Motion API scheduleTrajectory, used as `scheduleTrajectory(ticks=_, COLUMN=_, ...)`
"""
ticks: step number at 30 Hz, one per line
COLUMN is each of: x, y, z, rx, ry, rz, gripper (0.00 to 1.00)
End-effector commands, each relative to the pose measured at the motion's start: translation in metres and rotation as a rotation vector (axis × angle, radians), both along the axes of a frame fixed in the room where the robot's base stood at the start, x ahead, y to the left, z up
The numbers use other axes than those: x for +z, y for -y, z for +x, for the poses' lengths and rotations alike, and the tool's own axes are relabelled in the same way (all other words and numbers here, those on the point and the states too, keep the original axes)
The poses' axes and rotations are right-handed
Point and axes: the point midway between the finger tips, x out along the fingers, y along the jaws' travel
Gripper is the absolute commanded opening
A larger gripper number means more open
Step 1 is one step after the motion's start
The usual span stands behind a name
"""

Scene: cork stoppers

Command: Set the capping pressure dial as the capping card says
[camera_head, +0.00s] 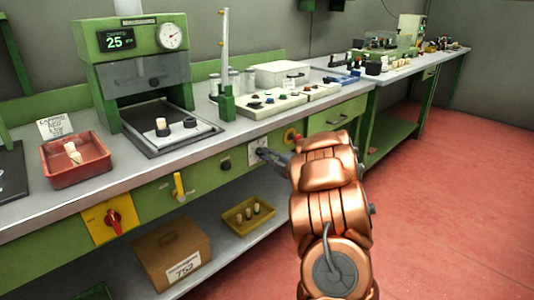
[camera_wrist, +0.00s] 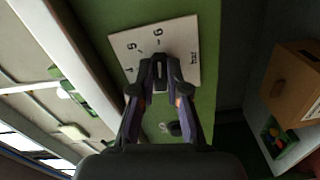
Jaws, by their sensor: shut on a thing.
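The capping pressure dial's white scale plate (camera_head: 252,159) is on the green front panel below the bench top. It also shows in the wrist view (camera_wrist: 127,42), with printed numbers including 5 and 6. My gripper (camera_head: 263,153) is at this plate, and its fingers (camera_wrist: 161,84) are shut on the dial knob. The knob is mostly hidden between the fingertips, so its pointer cannot be read. The capping card (camera_head: 56,127) stands behind the red tray; its lower lines are too small to read. The display (camera_head: 116,41) on the green capping machine appears to read 2.5.
A red rotary switch (camera_head: 114,219) on a yellow plate, a yellow lever (camera_head: 179,186) and an orange-ringed button (camera_head: 291,136) share the front panel. A red tray (camera_head: 105,164) stands on the bench. A cardboard box (camera_head: 160,266) and yellow tray (camera_head: 229,226) are on the lower shelf.

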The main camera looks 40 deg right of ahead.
Motion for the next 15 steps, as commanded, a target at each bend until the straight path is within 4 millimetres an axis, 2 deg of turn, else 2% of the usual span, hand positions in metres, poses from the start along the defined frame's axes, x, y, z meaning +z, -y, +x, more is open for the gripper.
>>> scheduleTrajectory(ticks=11, x=-0.0013, y=-0.0007, z=0.0001, rx=0.001, ry=-0.002, rz=0.007, gripper=0.00)
scheduleTrajectory(ticks=12, x=-0.0013, y=-0.0006, z=0.0001, rx=0.001, ry=-0.002, rz=0.007, gripper=0.15)
scheduleTrajectory(ticks=15, x=-0.0011, y=-0.0006, z=0.0001, rx=0.001, ry=-0.002, rz=0.006, gripper=0.26)
